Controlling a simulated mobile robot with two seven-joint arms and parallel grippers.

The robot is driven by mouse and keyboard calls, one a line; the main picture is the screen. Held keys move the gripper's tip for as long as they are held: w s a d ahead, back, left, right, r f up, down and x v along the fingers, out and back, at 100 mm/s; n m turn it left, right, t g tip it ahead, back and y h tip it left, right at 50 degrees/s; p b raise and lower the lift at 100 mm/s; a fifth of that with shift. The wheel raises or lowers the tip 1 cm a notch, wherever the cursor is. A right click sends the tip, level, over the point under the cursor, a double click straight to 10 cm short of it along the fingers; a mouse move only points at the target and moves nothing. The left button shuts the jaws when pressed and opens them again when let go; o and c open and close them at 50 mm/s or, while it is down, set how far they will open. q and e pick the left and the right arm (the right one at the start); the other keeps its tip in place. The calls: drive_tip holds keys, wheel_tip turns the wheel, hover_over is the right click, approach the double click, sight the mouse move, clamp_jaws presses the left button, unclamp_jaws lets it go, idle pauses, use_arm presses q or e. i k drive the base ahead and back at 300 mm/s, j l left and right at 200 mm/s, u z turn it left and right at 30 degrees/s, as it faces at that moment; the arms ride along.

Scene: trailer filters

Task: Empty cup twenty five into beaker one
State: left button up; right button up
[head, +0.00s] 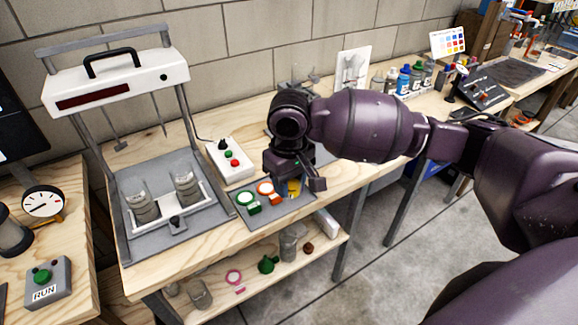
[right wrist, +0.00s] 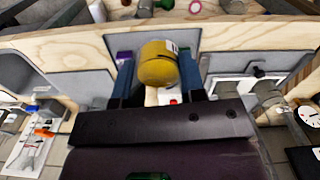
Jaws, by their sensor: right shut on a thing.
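My right gripper (head: 294,184) is shut on a yellow cup (head: 294,189) over the grey mat on the bench. In the right wrist view, the yellow cup (right wrist: 158,64) sits between the two fingers and carries a pale label too small to read. Two clear jars or beakers with grey contents stand in the tray of the white-topped rig, a left one (head: 141,205) and a right one (head: 187,187). I cannot read which is beaker one. My left gripper is not in view.
Green (head: 247,202) and orange (head: 268,190) round-topped items lie beside the gripper on the grey mat (head: 262,218). A white control box (head: 230,162) stands behind them. The rig's frame (head: 98,150) rises around the tray. Bottles (head: 404,80) line the back right.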

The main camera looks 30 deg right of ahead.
sight(141, 201)
drive_tip(key=i+j, duration=0.15)
drive_tip(key=j, duration=0.2)
drive_tip(key=i+j+u, duration=0.15)
drive_tip(key=j, duration=0.15)
drive_tip(key=i+j, duration=0.15)
drive_tip(key=j, duration=0.2)
drive_tip(key=i+j+u, duration=0.1)
drive_tip(key=j, duration=0.2)
